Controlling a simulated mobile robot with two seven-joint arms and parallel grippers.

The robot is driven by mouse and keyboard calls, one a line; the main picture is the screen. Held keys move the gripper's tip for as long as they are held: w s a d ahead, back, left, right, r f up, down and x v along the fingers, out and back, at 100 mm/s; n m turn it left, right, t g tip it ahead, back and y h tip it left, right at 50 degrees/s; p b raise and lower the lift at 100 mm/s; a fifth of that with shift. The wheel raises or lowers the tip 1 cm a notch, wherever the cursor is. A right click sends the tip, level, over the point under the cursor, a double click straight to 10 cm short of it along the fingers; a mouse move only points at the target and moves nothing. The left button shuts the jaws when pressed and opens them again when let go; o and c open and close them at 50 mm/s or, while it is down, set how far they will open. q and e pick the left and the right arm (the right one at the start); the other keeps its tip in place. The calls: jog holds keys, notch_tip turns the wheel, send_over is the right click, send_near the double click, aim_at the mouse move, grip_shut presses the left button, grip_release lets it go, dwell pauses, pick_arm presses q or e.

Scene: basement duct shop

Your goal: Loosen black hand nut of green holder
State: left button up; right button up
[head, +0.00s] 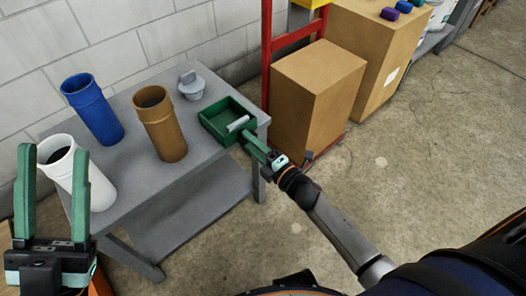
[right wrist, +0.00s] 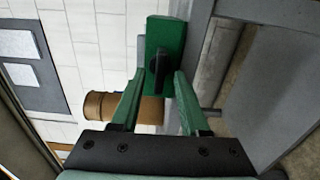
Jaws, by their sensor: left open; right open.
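The green holder (head: 214,124) is an open box at the right end of the grey table, with a pale grey cylinder (head: 238,123) in it. In the right wrist view the holder (right wrist: 165,28) shows its green side, with the black hand nut (right wrist: 157,68) on it. My right gripper (head: 254,146) is at the near right side of the holder. It is open, its fingertips (right wrist: 160,76) apart on either side of the nut; I cannot tell whether they touch it. The nut is hidden in the head view. My left gripper (head: 53,158) is open and empty at the far left.
A blue cylinder (head: 95,112), a brown cylinder (head: 163,125), a white cylinder (head: 70,175) and a grey capped piece (head: 191,86) stand on the table (head: 130,182). Cardboard boxes (head: 310,95) stand on a red cart to the right. The floor at right is clear.

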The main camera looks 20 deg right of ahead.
jog(key=p+v, duration=0.2)
jog(key=v, duration=1)
